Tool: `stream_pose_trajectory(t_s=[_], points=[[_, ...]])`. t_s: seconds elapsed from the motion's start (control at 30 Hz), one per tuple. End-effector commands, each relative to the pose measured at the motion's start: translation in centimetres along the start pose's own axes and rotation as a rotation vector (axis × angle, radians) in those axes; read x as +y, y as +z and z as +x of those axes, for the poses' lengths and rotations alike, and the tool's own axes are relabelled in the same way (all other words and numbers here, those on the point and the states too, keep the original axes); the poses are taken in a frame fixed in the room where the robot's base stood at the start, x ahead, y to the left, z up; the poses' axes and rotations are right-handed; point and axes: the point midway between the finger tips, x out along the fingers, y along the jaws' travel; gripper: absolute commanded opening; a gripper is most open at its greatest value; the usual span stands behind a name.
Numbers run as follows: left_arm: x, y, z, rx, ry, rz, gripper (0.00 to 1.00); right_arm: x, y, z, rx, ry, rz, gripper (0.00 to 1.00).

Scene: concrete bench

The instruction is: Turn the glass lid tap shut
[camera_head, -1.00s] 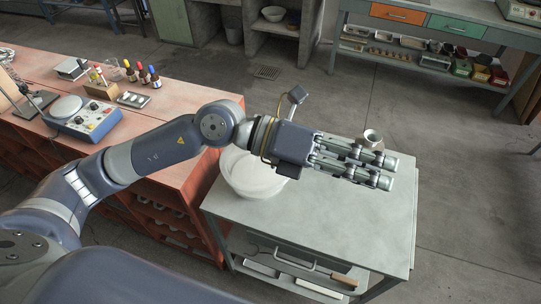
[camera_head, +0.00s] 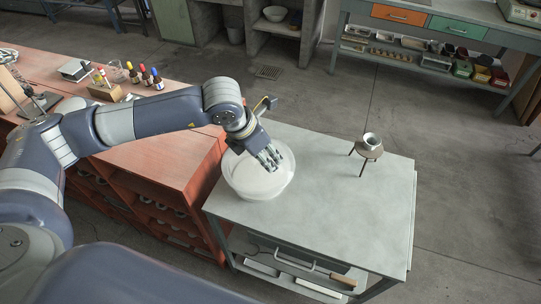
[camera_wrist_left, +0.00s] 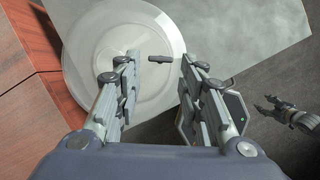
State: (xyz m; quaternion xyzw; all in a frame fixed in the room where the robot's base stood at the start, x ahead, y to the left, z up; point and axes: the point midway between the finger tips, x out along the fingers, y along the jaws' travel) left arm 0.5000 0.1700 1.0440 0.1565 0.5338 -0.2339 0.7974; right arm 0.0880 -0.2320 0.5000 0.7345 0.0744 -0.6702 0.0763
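The glass vessel with its round glass lid (camera_head: 250,182) stands on the left part of the grey bench top. My left gripper (camera_head: 270,160) is over the lid, pointing down. In the left wrist view the lid (camera_wrist_left: 95,60) fills the upper left, and a small dark tap handle (camera_wrist_left: 158,58) lies crosswise between my left fingertips (camera_wrist_left: 160,62). These fingers are open, with a visible gap on both sides of the handle. A second gripper (camera_wrist_left: 265,103), seemingly my right one, shows small at the right edge of the left wrist view; its opening is unclear.
A small metal tripod with a cup (camera_head: 369,148) stands towards the back right of the grey bench (camera_head: 330,215). An orange-red bench (camera_head: 150,150) adjoins on the left, with bottles (camera_head: 150,78) at its back. The right front of the grey top is clear.

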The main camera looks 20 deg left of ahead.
Motion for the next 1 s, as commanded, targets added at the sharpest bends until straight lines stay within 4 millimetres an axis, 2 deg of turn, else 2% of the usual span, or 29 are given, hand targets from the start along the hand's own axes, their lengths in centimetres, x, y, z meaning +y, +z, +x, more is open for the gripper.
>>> stream_pose_trajectory(t_s=[0.13, 0.3, 0.6, 0.63, 0.77, 1.0], points=[[-0.1, 0.1, 2.2, 0.002, -0.002, -0.001, 0.37, 0.0, -0.1, -1.0, 0.000, 0.000, 0.000, 0.51], [-0.1, 0.0, 3.7, 0.001, -0.001, 0.000, 0.37, 0.1, -0.1, -1.4, -0.001, 0.001, 0.000, 0.51], [0.0, 0.0, 4.1, -0.001, 0.000, 0.001, 0.37, 0.5, 0.0, -1.3, -0.002, 0.006, -0.002, 0.51], [0.0, 0.0, 4.1, -0.001, -0.001, 0.001, 0.34, 0.5, 0.0, -1.3, -0.002, 0.006, -0.002, 0.51], [0.0, 0.0, 4.1, -0.001, -0.001, 0.001, 0.05, 0.5, 0.0, -1.3, -0.002, 0.006, -0.002, 0.51], [0.0, 0.0, 4.1, -0.001, -0.002, 0.006, 0.04, 0.5, 0.0, -1.2, -0.001, 0.006, -0.002, 0.51]])
